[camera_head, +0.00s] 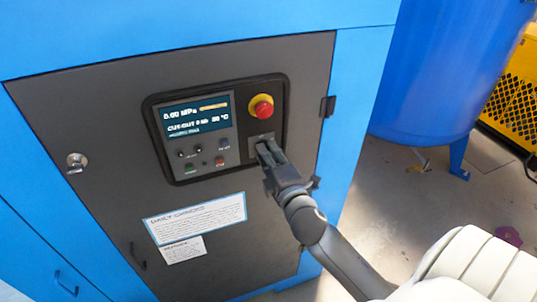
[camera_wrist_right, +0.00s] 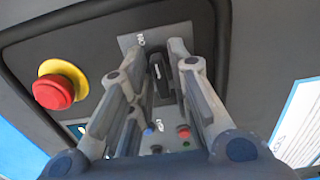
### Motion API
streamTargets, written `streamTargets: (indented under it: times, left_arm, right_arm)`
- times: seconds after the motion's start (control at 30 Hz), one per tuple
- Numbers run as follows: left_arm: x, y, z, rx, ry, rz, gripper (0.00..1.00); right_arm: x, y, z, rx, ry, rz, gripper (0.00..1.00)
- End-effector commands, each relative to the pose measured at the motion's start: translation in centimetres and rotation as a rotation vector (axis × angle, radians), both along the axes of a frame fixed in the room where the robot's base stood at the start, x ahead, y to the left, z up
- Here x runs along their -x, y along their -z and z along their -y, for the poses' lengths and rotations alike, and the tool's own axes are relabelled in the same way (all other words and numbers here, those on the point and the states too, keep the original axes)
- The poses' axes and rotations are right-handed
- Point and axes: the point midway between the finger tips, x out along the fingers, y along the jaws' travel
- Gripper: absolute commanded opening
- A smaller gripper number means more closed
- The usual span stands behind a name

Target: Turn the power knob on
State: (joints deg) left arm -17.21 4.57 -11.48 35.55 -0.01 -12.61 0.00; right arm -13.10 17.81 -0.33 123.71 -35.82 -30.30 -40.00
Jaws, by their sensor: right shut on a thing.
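The power knob (camera_wrist_right: 159,72) is a small black knob on a grey plate marked with lettering, seen in the wrist view. My right gripper (camera_head: 267,150) reaches the control panel (camera_head: 187,172) below the red stop button and largely hides the knob in the head view. In the wrist view its two fingers (camera_wrist_right: 156,58) stand on either side of the knob, shut on it. The lettering by the knob is partly readable, and the exact angle of the knob is hard to tell. My left gripper is not in view.
A red mushroom button (camera_head: 262,107) on a yellow collar sits just above the gripper. A lit display (camera_head: 197,115) and small buttons lie to its left. The grey cabinet door has a lock (camera_head: 77,161) and labels (camera_head: 195,217). A blue tank (camera_head: 450,70) stands at right.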

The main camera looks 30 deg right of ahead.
Motion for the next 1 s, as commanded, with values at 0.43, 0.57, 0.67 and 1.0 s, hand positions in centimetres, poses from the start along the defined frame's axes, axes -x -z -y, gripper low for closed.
streamTargets:
  times: [0.43, 0.57, 0.67, 1.0]
  left_arm:
    - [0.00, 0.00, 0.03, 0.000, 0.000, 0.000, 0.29]
    - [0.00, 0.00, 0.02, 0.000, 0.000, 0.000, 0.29]
    - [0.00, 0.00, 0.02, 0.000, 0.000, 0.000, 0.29]
    - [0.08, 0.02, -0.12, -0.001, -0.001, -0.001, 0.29]
  right_arm:
    - [-0.01, -0.03, 0.06, -0.015, 0.002, 0.005, 0.00]
    - [-0.01, -0.03, 0.05, -0.016, 0.002, 0.004, 0.28]
    - [-0.01, -0.02, 0.04, -0.015, 0.001, 0.004, 0.31]
    - [0.48, 0.08, -0.13, -0.015, 0.000, 0.003, 0.31]
